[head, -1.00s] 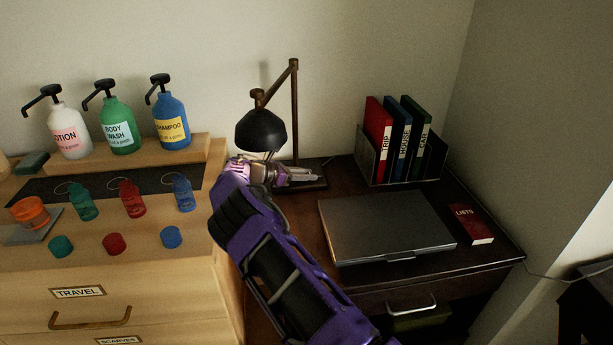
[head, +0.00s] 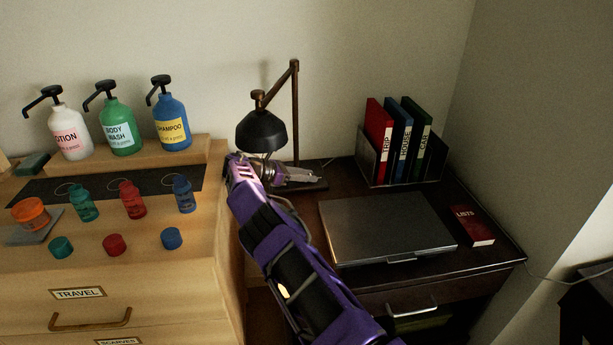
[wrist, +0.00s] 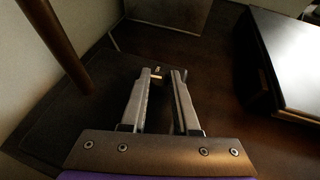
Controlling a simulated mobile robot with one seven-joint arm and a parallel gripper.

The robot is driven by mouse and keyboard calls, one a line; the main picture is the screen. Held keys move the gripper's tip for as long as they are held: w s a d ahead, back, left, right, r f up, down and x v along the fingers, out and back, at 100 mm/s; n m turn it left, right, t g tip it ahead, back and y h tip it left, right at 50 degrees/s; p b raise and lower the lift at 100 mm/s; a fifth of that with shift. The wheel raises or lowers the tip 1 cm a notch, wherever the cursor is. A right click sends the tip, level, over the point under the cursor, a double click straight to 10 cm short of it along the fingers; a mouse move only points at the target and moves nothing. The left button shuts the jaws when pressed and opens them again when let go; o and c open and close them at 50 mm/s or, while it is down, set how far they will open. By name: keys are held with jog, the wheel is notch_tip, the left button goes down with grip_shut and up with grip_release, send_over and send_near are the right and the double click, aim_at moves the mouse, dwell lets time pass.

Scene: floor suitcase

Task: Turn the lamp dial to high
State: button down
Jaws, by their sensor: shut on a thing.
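The black desk lamp (head: 262,132) stands at the back left of the dark desk, its shade over my wrist. Its brown post (wrist: 62,42) crosses the upper left of the wrist view, and its dark flat base (wrist: 70,105) lies below. My gripper (head: 316,179) is low over the base, beside the post. In the wrist view my gripper (wrist: 165,72) has its fingers closed around the small dial (wrist: 157,70), only a small bit of which shows between the tips. The dial's marks and setting cannot be read.
A closed grey laptop (head: 385,228) lies right of the lamp. A file holder (head: 400,172) with several binders stands behind it, and a red book (head: 472,225) lies to the right. The wooden dresser (head: 150,262) with bottles is at the left.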

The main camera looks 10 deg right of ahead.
jog(key=c, duration=0.7)
grip_release()
jog(key=shift+o, duration=0.2)
jog(key=shift+s+r+n+t+y, duration=0.15)
jog(key=shift+n+t+y, duration=0.15)
jog(key=shift+n+t, duration=0.7)
